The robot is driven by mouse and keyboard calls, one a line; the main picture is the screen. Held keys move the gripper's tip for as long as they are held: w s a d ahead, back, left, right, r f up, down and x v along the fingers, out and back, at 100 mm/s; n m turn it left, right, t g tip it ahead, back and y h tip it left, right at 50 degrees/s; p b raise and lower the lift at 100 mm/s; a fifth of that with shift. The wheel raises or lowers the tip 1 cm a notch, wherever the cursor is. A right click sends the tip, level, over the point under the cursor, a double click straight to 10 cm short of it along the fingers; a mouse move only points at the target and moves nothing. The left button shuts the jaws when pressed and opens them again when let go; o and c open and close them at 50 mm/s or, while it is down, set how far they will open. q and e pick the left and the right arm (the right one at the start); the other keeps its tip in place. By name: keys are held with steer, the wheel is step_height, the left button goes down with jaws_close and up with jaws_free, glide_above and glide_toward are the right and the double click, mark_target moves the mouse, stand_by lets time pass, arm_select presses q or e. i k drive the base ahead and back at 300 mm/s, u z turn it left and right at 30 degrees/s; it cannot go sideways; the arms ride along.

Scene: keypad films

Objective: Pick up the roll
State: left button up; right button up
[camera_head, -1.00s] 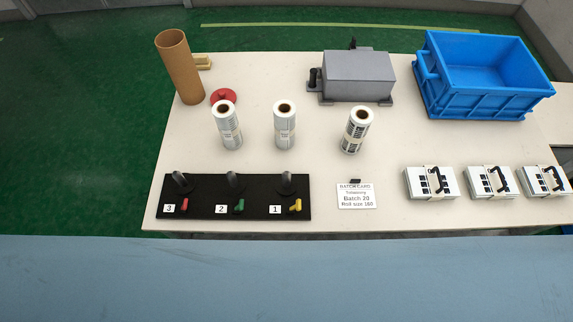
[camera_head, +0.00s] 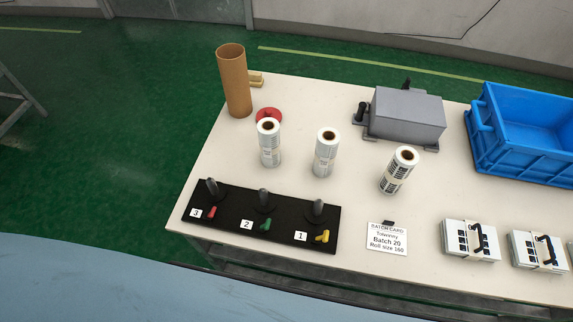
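Three white film rolls with brown cores and dark print stand upright on the table: a left roll (camera_head: 269,146), a middle roll (camera_head: 326,155) and a right roll (camera_head: 397,172). The right roll shows the boldest dark print. A batch card (camera_head: 387,238) in front of them reads "Batch 20", with a roll size that looks like 160. A black board (camera_head: 226,216) at the front left has three dark posts, numbered 3, 2, 1, with red, green and yellow clips. Neither of my grippers is in view.
A brown cardboard tube (camera_head: 234,82) stands at the back left, beside a red ring (camera_head: 268,115). A grey machine (camera_head: 405,116) is at the back. A blue crate (camera_head: 522,165) is at the right, with strapped white packs (camera_head: 472,240) at front right. The table (camera_head: 330,205) is clear between rolls and board.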

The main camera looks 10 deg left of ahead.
mark_target(267, 128)
steer(key=k, duration=1.15)
steer(key=u, duration=0.25)
steer(key=i, duration=0.75)
steer(key=z, duration=0.7)
